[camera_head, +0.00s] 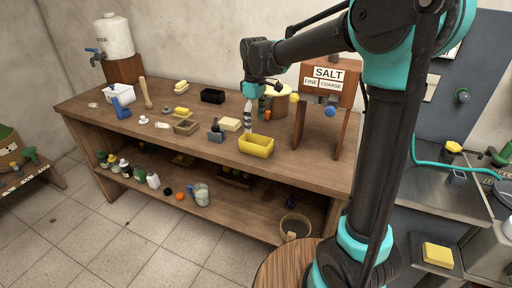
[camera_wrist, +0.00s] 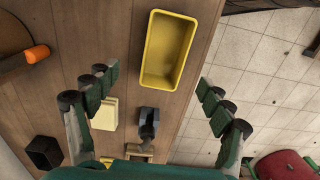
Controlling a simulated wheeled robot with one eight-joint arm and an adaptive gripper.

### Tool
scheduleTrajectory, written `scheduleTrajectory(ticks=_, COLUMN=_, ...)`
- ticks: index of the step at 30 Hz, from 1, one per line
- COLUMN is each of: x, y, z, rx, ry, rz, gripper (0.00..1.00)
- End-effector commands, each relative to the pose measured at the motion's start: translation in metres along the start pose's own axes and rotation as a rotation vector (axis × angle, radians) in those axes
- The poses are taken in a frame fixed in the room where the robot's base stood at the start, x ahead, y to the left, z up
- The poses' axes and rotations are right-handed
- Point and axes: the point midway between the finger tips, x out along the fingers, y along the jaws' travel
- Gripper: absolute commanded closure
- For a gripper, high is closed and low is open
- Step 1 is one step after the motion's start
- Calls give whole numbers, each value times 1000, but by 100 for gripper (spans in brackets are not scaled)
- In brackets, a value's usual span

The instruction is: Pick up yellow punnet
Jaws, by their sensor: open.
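The yellow punnet (camera_head: 257,146) is an empty rectangular tub standing upright on the wooden workbench (camera_head: 190,150), near its front edge. In the wrist view the yellow punnet (camera_wrist: 168,49) lies ahead of my gripper, its open top facing the camera. My gripper (camera_wrist: 157,92) is open and empty, with its green padded fingers spread wide. No finger touches the punnet. In the head view my gripper (camera_head: 258,104) hangs from the arm above the bench, behind the punnet.
A dark grey tool-like object (camera_wrist: 148,122) and a pale yellow block (camera_wrist: 104,114) lie close to the punnet. A black tub (camera_head: 212,96) stands further back. The wooden salt dispenser (camera_head: 326,100) stands to the right. The bench edge drops to tiled floor in front.

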Motion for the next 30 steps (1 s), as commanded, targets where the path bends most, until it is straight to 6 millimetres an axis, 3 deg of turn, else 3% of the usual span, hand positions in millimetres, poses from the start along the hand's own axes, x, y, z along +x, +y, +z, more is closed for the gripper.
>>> scheduleTrajectory(ticks=3, x=18, y=0, z=0, rx=0, ry=0, rz=0, gripper=19)
scheduleTrajectory(ticks=11, x=35, y=-1, z=1, rx=0, ry=0, rz=0, gripper=19)
scheduleTrajectory(ticks=21, x=78, y=-6, z=7, rx=0, ry=0, rz=0, gripper=19)
scheduleTrajectory(ticks=30, x=83, y=-6, z=7, rx=0, ry=0, rz=0, gripper=19)
